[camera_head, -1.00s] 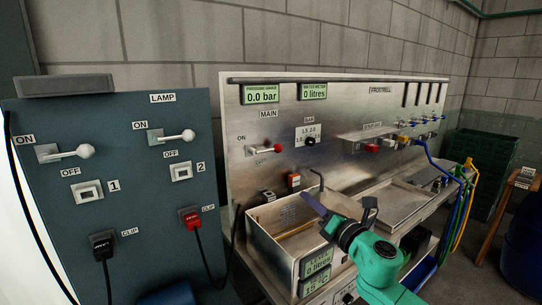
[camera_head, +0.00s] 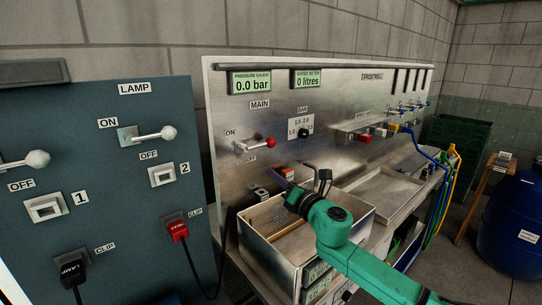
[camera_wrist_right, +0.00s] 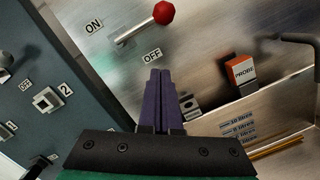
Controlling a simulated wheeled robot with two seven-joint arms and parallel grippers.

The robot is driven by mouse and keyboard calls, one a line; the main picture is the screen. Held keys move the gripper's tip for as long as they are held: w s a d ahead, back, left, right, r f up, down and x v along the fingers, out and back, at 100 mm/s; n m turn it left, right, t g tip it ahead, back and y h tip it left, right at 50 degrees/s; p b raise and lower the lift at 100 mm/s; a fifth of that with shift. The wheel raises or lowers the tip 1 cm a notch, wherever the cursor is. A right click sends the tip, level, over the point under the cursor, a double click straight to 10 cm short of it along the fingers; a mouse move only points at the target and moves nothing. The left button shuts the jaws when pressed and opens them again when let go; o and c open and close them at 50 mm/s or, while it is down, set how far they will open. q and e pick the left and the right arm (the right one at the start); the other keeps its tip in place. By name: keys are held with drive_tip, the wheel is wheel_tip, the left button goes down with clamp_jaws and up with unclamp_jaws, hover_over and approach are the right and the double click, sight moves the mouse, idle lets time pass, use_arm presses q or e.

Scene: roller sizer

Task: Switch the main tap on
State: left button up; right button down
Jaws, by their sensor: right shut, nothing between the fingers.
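The main tap is a lever with a red knob (camera_head: 270,143) on the steel panel under the MAIN label. Its lever points right, with ON at its left and OFF below it. The pressure gauge (camera_head: 250,81) reads 0.0 bar and the water meter (camera_head: 306,78) reads 0 litres. In the right wrist view the red knob (camera_wrist_right: 163,13) is at the top, beyond and apart from the fingertips. My right gripper (camera_wrist_right: 157,75) is shut and empty, below the lever. My left gripper is not in view.
A blue-grey lamp panel (camera_head: 95,200) with white-knobbed levers stands at the left. A steel sink (camera_head: 262,250) lies below the tap, with an orange probe (camera_wrist_right: 242,70) at the panel. A blue barrel (camera_head: 515,230) and green crates (camera_head: 455,140) stand at the right.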

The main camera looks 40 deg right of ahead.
sight(261, 145)
use_arm(q)
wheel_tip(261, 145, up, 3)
drive_tip(key=p, duration=0.3)
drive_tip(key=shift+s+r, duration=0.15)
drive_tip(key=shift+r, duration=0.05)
use_arm(e)
drive_tip(key=w+d+r, duration=0.2)
drive_tip(key=w+r, duration=0.2)
drive_tip(key=shift+w+d, duration=0.3)
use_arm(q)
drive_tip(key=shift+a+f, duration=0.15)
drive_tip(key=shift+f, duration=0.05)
use_arm(e)
drive_tip(key=shift+d, duration=0.1)
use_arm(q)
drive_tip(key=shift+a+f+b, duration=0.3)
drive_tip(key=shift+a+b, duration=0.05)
use_arm(e)
drive_tip(key=shift+r+n, duration=0.2)
drive_tip(key=shift+n, duration=0.3)
